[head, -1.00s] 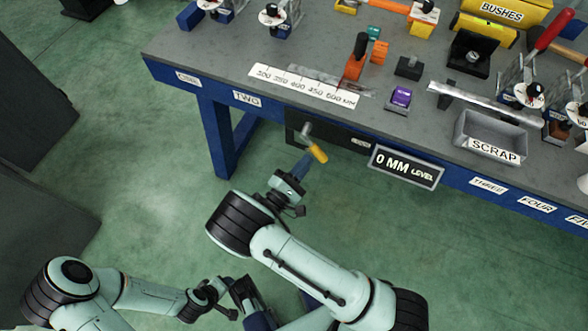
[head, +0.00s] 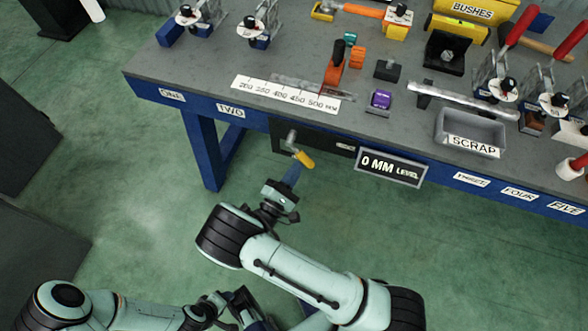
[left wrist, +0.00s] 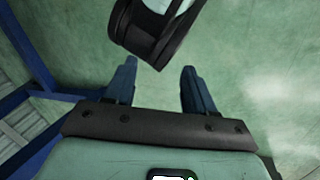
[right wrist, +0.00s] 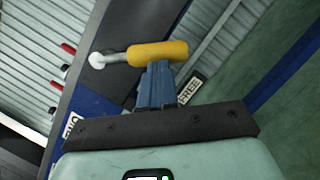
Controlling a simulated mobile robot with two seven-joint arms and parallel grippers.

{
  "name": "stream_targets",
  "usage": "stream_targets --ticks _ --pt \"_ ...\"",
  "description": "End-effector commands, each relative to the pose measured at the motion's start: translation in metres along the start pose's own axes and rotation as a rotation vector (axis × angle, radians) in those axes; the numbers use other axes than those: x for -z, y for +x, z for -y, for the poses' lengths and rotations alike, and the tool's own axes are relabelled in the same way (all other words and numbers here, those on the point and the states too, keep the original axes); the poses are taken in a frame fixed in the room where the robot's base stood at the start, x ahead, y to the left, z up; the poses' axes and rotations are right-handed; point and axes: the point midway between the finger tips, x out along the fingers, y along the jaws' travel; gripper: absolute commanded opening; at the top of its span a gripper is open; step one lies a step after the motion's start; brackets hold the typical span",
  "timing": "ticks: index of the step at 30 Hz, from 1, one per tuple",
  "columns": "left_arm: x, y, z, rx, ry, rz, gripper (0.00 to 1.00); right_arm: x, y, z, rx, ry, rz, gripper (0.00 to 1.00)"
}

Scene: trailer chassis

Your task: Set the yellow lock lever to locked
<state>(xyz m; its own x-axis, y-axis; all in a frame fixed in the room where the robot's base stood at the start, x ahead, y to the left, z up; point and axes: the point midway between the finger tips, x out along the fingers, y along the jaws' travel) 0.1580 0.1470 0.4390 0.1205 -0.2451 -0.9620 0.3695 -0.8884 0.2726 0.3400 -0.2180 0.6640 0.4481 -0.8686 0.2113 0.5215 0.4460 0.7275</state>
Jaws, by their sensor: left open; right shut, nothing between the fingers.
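The yellow lock lever (head: 303,159) sticks out from a dark panel (head: 318,141) on the bench front, on a metal stem. In the head view it points down and to the right. In the right wrist view the yellow grip (right wrist: 158,53) lies across the view, just beyond my fingertips. My right gripper (head: 293,172) is shut and empty, its tips right at the grip; I cannot tell whether they touch. It shows in the right wrist view (right wrist: 157,68). My left gripper is open and empty over the floor in the left wrist view (left wrist: 158,75).
The bench (head: 190,75) has a blue front edge. A "0 MM LEVEL" sign (head: 391,166) hangs right of the lever. A scrap bin (head: 470,133), a scale strip (head: 285,95) and clamps stand on top. Green floor (head: 130,220) is free in front.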

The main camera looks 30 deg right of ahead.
Motion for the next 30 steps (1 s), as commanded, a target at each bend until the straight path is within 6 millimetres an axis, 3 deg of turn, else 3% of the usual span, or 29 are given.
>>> stream_targets --ticks 11,19,30 --pt "-0.019 -0.016 -0.006 -0.003 0.005 0.054 0.54 -0.011 0.004 0.002 -0.036 -0.11 0.005 0.0" --pt "-0.057 -0.046 -0.015 -0.008 0.014 0.165 0.54 -0.029 0.01 0.003 -0.103 -0.317 0.005 0.0" --pt "-0.066 -0.074 -0.018 0.004 0.01 0.205 0.54 -0.052 0.018 0.0 -0.198 -0.612 0.005 0.0"
